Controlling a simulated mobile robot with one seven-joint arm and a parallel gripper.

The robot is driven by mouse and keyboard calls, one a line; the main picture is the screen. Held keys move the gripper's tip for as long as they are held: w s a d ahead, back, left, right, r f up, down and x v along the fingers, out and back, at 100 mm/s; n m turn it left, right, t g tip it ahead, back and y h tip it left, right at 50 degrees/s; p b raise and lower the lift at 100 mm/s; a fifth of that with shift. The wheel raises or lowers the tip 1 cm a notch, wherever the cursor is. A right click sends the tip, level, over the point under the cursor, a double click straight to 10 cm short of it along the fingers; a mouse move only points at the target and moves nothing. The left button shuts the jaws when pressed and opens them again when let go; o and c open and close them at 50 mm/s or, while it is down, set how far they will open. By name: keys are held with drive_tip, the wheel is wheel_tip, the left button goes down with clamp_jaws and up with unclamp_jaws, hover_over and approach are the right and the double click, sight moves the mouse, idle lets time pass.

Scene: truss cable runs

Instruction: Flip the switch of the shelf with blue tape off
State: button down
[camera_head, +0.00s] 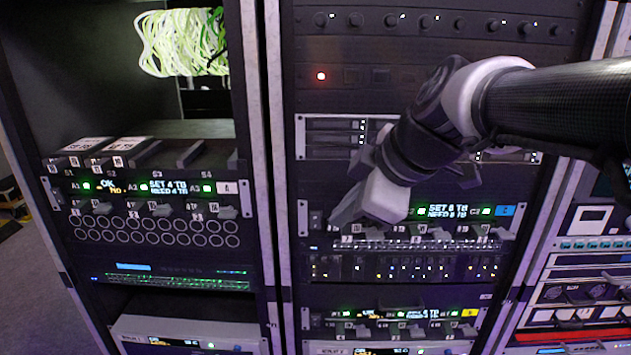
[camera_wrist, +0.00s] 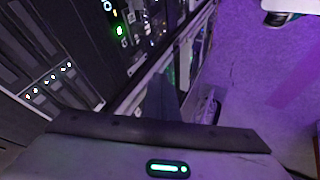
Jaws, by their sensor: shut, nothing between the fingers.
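The shelf with blue tape (camera_head: 507,210) is a panel at mid-height in the middle rack. My gripper hides part of the panel. In the wrist view, the dark fingers (camera_wrist: 163,101) are together beside the rack.
A white-taped shelf (camera_head: 229,187) is in the left rack. A yellow-taped shelf (camera_head: 470,313) is lower in the middle rack. A patch row (camera_head: 400,266) lies just below the blue-taped panel. Another equipment rack (camera_head: 590,245) stands at right.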

sight(319, 217)
drive_tip(key=shift+w+a, duration=0.15)
drive_tip(key=shift+w, duration=0.25)
drive_tip(key=x, duration=0.3)
drive_tip(key=w+r+x, duration=0.1)
drive_tip(key=x, duration=0.3)
drive_tip(key=w+x, duration=0.1)
drive_tip(key=x, duration=0.3)
drive_tip(key=shift+w+r+p, duration=0.2)
drive_tip(key=shift+p, duration=0.1)
drive_tip(key=shift+w, duration=0.6)
